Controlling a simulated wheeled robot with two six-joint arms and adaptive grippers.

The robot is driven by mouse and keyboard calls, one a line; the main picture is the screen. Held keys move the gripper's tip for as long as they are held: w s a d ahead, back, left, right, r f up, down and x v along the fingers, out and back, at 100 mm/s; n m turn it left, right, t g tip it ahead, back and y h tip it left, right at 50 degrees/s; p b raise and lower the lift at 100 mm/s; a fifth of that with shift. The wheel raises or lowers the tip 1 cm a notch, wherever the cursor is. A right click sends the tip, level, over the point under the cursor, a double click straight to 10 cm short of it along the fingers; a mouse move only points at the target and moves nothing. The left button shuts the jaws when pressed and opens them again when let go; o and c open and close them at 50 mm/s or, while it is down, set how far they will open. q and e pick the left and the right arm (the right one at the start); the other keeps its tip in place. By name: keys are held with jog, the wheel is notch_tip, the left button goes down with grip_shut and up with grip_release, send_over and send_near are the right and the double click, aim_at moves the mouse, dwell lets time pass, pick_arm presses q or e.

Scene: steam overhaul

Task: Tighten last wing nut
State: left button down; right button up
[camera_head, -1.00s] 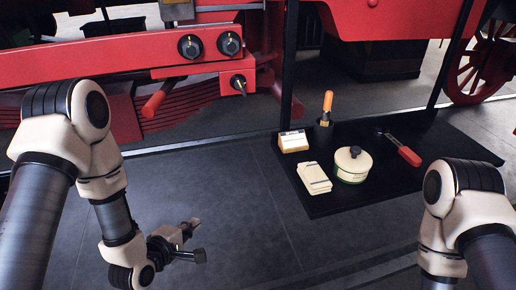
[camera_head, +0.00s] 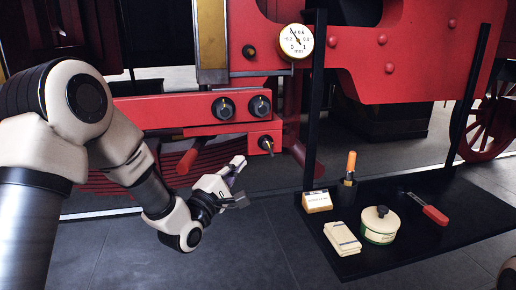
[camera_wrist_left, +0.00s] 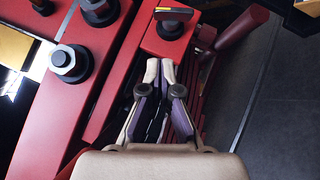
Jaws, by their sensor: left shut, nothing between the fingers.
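The lower wing nut (camera_head: 266,144) is dark with a small yellowish mark and sits on the short red block below the red beam. Two more dark nuts, the left one (camera_head: 223,108) and the right one (camera_head: 260,105), are on the beam above. In the left wrist view the lower wing nut (camera_wrist_left: 171,24) shows its flat dark wing just beyond my fingertips. My left gripper (camera_head: 238,181) is below and left of it, apart from it. In the left wrist view the gripper (camera_wrist_left: 160,66) is shut and empty. My right gripper is out of view.
A black mat (camera_head: 405,248) at right holds a white card stack (camera_head: 342,238), a tin (camera_head: 380,225), a red-handled tool (camera_head: 433,214), an orange-handled tool (camera_head: 351,163) and a small box (camera_head: 317,202). A dial gauge (camera_head: 293,42) is above. A red cylinder (camera_head: 187,162) projects near my gripper.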

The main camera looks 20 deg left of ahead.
aim_at(265, 142)
pick_arm(q)
jog(key=w+d, duration=0.1)
jog(key=w+d+r+p, duration=0.1)
jog(key=w, duration=0.1)
jog(key=w+d+r, duration=0.1)
jog(key=w, duration=0.1)
jog(key=shift+d+r, duration=0.15)
jog(key=shift+d, duration=0.2)
jog(key=shift+a, duration=0.1)
